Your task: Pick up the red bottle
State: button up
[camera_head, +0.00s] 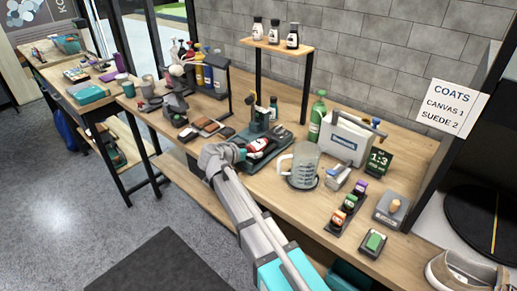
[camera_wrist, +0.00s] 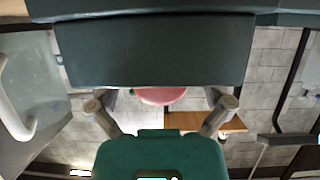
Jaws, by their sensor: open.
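A red and white item (camera_head: 258,146), perhaps the red bottle, sits at a dark green stand (camera_head: 256,122) on the workbench; its full shape is too small to tell. My gripper (camera_head: 241,152) is just left of it, at the bench's front side. In the wrist view my gripper (camera_wrist: 160,104) is open, fingers spread wide. A pinkish-red rounded surface (camera_wrist: 160,96) shows between the fingers, apart from both. A dark panel (camera_wrist: 155,50) cuts off its upper part in the picture. I cannot tell how deep it lies between the fingers.
A glass jug (camera_head: 303,165), a green bottle (camera_head: 317,117) and a white caddy (camera_head: 343,140) stand to the right. A small dark bottle (camera_head: 273,107) stands behind the stand. Brushes and a rack of spray bottles (camera_head: 205,70) are at the left.

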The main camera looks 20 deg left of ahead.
jog(key=shift+w+d+f, duration=0.1)
jog(key=shift+w+f, duration=0.05)
jog(key=shift+w, duration=0.1)
dwell(0.4)
jog(key=c, duration=1.3)
jog(key=shift+r, duration=0.25)
notch_tip(320, 180, up, 2)
jog(key=p, duration=0.2)
jog(key=shift+r+p, duration=0.1)
jog(key=shift+p, duration=0.25)
jog(key=s+d+r+p, duration=0.1)
jog(key=s+r+p, duration=0.2)
jog(key=s, duration=0.1)
jog(key=s+d+r+p, duration=0.1)
jog(key=s+r+p, duration=0.3)
jog(key=s, duration=0.1)
jog(key=s+d+r+p, duration=0.2)
jog(key=s+r+p, duration=0.1)
jog(key=s, duration=0.1)
jog(key=shift+s+d+r, duration=0.1)
jog(key=shift+s+r, duration=0.1)
jog(key=shift+s, duration=0.05)
